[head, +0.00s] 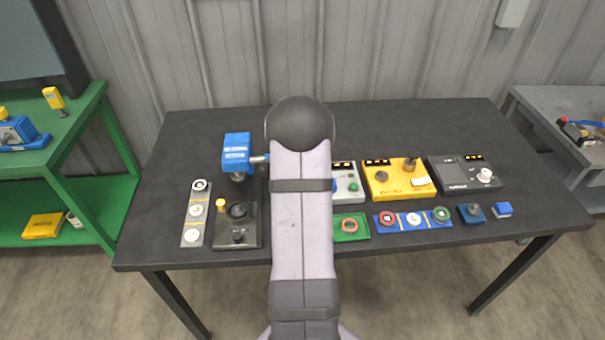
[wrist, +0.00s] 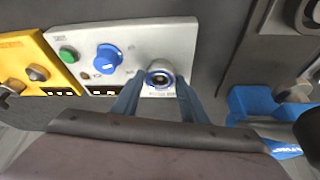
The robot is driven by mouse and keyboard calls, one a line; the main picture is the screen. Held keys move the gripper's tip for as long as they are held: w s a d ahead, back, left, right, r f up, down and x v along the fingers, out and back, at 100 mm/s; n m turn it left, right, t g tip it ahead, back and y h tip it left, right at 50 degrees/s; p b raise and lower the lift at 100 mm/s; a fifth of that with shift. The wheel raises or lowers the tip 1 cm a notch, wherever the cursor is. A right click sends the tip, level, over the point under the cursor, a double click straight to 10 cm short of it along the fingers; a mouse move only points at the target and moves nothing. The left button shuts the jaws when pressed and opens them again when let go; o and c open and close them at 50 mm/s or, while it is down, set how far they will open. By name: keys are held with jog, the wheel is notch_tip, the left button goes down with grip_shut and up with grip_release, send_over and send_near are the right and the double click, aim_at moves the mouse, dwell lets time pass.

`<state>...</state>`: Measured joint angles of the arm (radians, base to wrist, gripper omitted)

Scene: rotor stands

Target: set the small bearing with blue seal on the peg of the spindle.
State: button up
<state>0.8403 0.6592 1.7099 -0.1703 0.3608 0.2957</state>
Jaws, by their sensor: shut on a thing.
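My gripper shows in the wrist view (wrist: 160,80) with two blue-grey fingers closed on a small metal ring, the small bearing (wrist: 160,72). A blue band shows around its dark centre. The bearing is seen over the end of a light grey panel box; I cannot tell how high above it. In the head view my arm hides the gripper and the bearing. A blue machine (head: 237,147) with white lettering stands left of my arm, and a grey cylinder shows at its right side. I cannot tell for certain which thing is the spindle, and no peg shows clearly.
The grey panel box (wrist: 115,55) has a blue knob and a green button. A yellow box (head: 398,180) and a dark instrument (head: 463,174) stand to the right. A blue tray (head: 400,226) holds red and green rings. A black plate (head: 250,239) lies left of my arm.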

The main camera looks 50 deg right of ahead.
dwell(0.4)
jog(key=o, duration=1.2)
jog(key=shift+o, duration=0.5)
jog(key=o, duration=0.4)
jog(key=shift+c, duration=0.2)
jog(key=shift+r, duration=0.1)
notch_tip(320, 180, up, 8)
jog(key=p, duration=0.5)
jog(key=shift+p, duration=0.3)
